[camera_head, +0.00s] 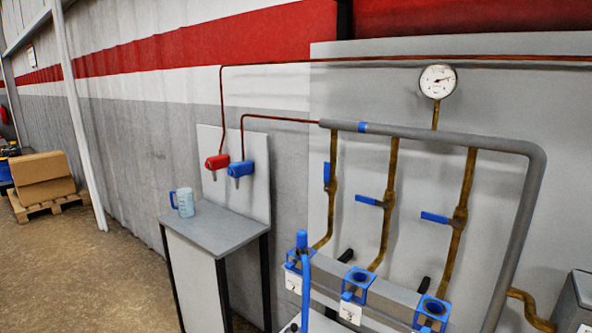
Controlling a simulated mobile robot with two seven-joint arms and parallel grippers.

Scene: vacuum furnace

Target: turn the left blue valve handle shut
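Three brass pipes come down from a grey header pipe (430,134), each with a blue lever valve. The left blue valve handle (327,174) stands upright, in line with its brass pipe (333,200). The middle blue handle (368,201) and the right blue handle (434,218) stick out to the left, across their pipes. Neither of my grippers shows in this view.
A pressure gauge (437,81) sits above the header. Blue fittings (359,281) line a grey ledge below the valves. A small grey table (213,232) holds a blue-handled jug (184,203).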

